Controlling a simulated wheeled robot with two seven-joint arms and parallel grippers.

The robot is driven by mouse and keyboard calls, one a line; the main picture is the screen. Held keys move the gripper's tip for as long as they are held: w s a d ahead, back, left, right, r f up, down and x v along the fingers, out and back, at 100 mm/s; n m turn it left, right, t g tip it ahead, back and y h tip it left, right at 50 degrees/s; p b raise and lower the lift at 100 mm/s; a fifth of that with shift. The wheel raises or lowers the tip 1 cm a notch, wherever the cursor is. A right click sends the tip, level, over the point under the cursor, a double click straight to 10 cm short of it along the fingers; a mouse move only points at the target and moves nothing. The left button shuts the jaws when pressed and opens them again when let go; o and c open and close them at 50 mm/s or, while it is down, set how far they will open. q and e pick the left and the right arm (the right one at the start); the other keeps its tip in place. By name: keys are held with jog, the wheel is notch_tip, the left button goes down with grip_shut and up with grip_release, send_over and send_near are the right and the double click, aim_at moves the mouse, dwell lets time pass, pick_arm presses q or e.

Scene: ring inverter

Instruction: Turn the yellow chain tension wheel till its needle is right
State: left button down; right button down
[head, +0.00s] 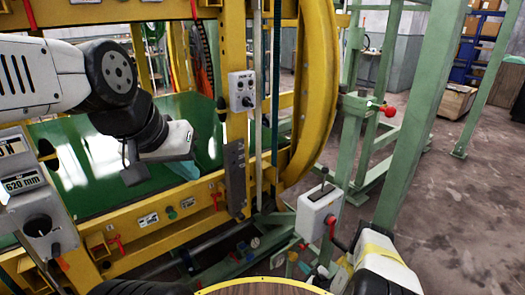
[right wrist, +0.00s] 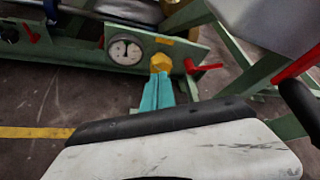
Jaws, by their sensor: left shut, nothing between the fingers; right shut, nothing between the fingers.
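The yellow chain tension wheel (right wrist: 160,62) shows in the right wrist view, small and faceted, on a green beam. Just left of it is a round white gauge (right wrist: 125,50) with a dark rim; its needle is too small to read surely. My right gripper (right wrist: 158,80) has teal fingers shut together with their tips right at the wheel's lower side; I cannot tell whether they touch it. In the head view this gripper (head: 322,270) is low, below a grey lever box. My left gripper (head: 188,165) is shut and empty over the green panel, away from the wheel.
A red handle (right wrist: 203,67) sticks out right of the wheel. In the head view, the grey lever box (head: 318,212) stands above my right gripper. A yellow frame (head: 235,80) and green posts (head: 420,120) stand around. Open floor (head: 470,220) lies right.

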jog(key=shift+w+a, duration=0.9)
jog(key=shift+w, duration=0.25)
jog(key=shift+w+a, duration=0.9)
jog(key=shift+w, duration=0.2)
jog(key=shift+d+f, duration=0.1)
jog(key=shift+f, duration=0.1)
jog(key=shift+w+d+r, duration=0.1)
jog(key=shift+w+d, duration=0.05)
jog(key=shift+d, duration=0.05)
jog(key=shift+a+r, duration=0.15)
jog(key=shift+r, duration=0.2)
send_near(295, 258)
jog(key=shift+w+a, duration=0.35)
jog(key=shift+w, duration=0.1)
